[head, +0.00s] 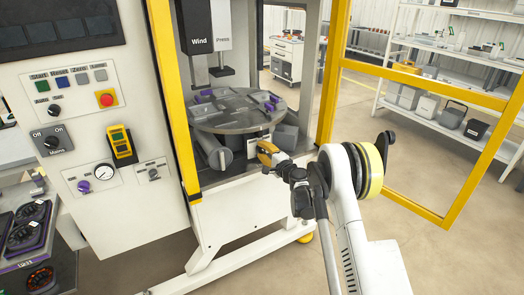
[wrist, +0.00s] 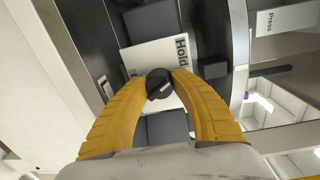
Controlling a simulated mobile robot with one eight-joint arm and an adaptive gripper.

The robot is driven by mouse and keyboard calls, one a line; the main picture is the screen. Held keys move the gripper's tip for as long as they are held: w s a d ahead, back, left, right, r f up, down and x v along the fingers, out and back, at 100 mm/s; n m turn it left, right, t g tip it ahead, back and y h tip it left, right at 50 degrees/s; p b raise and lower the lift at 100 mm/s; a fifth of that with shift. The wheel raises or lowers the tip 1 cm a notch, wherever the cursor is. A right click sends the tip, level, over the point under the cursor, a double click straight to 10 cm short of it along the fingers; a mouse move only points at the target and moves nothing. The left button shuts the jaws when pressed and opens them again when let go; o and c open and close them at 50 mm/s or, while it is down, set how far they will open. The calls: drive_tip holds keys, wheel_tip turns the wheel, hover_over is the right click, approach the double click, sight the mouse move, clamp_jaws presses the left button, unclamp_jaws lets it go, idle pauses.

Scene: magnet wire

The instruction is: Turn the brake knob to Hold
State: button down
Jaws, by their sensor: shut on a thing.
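The brake knob (wrist: 159,80) is a small round black knob with a pale mark on its face. It sits on a white plate (wrist: 150,58) on which the word "Hold" is printed; the other lettering is cut off or hidden. My gripper (wrist: 160,86) has its two yellow fingers closed on the knob from both sides. The pale mark lies slantwise; I cannot tell which label it points to. In the head view my gripper (head: 264,149) is in front of the plate, below the round turntable (head: 230,110), and the knob is hidden.
The Wind and Press heads (head: 208,40) hang above the turntable. A yellow door frame (head: 440,85) stands open on the right. A control panel (head: 95,110) with knobs, buttons and a gauge is on the left. The floor to the right is clear.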

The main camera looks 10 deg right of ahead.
drive_tip(key=shift+n, duration=0.8)
drive_tip(key=c, duration=1)
unclamp_jaws()
drive_tip(key=shift+a, duration=0.1)
drive_tip(key=v, duration=1.2)
